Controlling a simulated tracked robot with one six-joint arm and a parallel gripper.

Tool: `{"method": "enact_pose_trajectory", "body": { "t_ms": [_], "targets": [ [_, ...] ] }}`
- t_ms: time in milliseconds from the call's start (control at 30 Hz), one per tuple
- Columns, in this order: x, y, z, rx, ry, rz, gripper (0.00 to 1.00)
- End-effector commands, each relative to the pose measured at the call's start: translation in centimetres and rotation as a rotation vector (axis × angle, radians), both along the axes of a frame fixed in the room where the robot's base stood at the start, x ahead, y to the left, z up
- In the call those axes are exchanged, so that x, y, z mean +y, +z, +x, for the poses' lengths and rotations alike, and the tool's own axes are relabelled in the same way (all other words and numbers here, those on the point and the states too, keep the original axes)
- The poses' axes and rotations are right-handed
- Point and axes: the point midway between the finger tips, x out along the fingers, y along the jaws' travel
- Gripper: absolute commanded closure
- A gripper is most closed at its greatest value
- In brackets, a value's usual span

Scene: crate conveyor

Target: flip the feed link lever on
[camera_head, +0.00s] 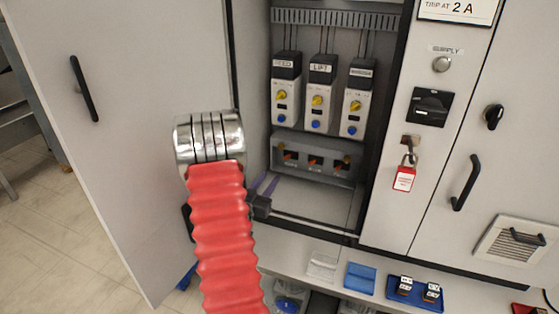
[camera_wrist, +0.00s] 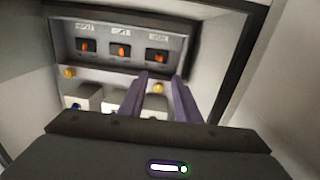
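A grey link panel (camera_head: 338,180) with three orange levers sits low inside the open cabinet, below the breakers. Its left lever (camera_head: 290,155) is below the breaker labelled FEED (camera_head: 284,88). The wrist view looks inverted, so this lever appears to be the rightmost one (camera_wrist: 160,58); labels there are unreadable. My gripper (camera_head: 270,184) is mostly hidden behind my red sleeve, with purple fingers at the cabinet's lower left opening. In the wrist view its two fingers (camera_wrist: 160,76) are apart and empty, pointing toward that lever, with no contact visible. The lever positions are too small to tell.
The open cabinet door (camera_head: 140,130) stands at left. LIFT (camera_head: 321,92) and another breaker (camera_head: 357,97) stand beside FEED. A red padlock (camera_head: 404,178) hangs on the right panel. A shelf below holds a blue tray (camera_head: 417,293). The cabinet floor is mostly clear.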

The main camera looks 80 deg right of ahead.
Motion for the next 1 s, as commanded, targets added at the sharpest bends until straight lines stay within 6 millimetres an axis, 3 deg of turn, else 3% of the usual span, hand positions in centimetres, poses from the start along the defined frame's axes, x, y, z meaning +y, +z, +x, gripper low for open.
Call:
{"method": "enact_pose_trajectory", "body": {
  "t_ms": [267, 467, 1000],
  "targets": [
    [-0.1, 0.0, -0.3, -0.002, -0.004, 0.002, 0.7],
    [-1.3, 0.0, -0.6, -0.004, -0.007, 0.002, 0.7],
    [-9.2, 0.0, -1.9, -0.004, -0.008, 0.001, 0.7]
  ]
}}
